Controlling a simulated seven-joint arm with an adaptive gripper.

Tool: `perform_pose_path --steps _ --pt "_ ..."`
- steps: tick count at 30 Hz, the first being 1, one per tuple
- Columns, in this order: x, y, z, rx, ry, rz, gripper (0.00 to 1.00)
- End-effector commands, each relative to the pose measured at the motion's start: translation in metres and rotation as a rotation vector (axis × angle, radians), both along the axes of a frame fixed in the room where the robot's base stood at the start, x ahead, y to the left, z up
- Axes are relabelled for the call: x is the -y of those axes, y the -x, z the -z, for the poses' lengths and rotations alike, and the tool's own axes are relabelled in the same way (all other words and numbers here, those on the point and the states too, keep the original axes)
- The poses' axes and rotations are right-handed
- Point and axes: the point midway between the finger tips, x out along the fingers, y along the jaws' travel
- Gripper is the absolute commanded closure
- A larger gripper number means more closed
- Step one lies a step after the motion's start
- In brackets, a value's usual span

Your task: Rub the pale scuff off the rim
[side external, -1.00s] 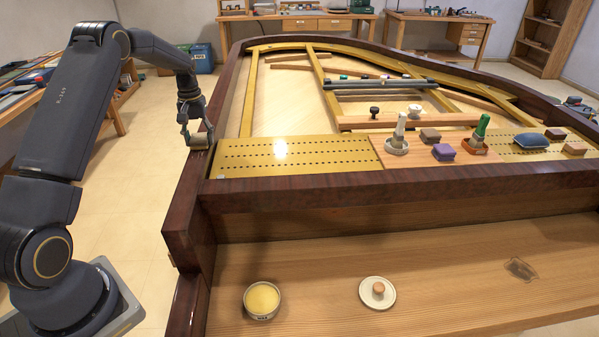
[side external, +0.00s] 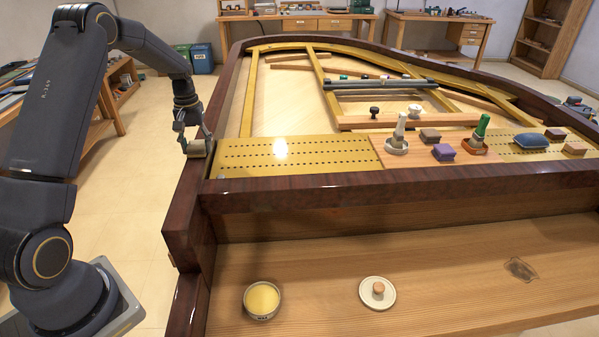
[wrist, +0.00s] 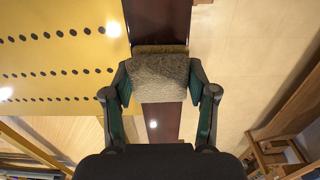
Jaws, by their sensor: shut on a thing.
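My gripper (side external: 195,142) is shut on a grey-beige fuzzy pad (wrist: 160,76), gripped between its two fingers in the wrist view. The pad also shows in the side external view (side external: 196,150), at the left stretch of the dark red-brown piano rim (side external: 400,184). It appears to lie on the top of the rim, though exact contact is hard to tell. I cannot make out a pale scuff; the pad covers part of the rim.
The gold plate (side external: 300,152) with rows of holes lies just inside the rim. A wooden board (side external: 415,158) on it carries brushes and blocks. Open floor lies left of the rim.

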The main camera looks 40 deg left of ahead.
Motion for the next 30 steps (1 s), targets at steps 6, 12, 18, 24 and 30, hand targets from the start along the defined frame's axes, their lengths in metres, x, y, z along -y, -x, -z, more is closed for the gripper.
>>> perform_pose_path --steps 6,12,18,24,30 --pt "-0.015 -0.015 0.001 0.0 -0.001 -0.001 0.71" --pt "-0.028 -0.027 0.001 0.0 -0.001 -0.002 0.71" --pt "-0.041 -0.039 0.001 -0.001 -0.001 -0.001 0.71" --pt "-0.04 -0.039 -0.026 0.001 -0.001 -0.001 0.71" --pt "-0.04 -0.039 -0.044 0.002 -0.002 0.0 0.71"
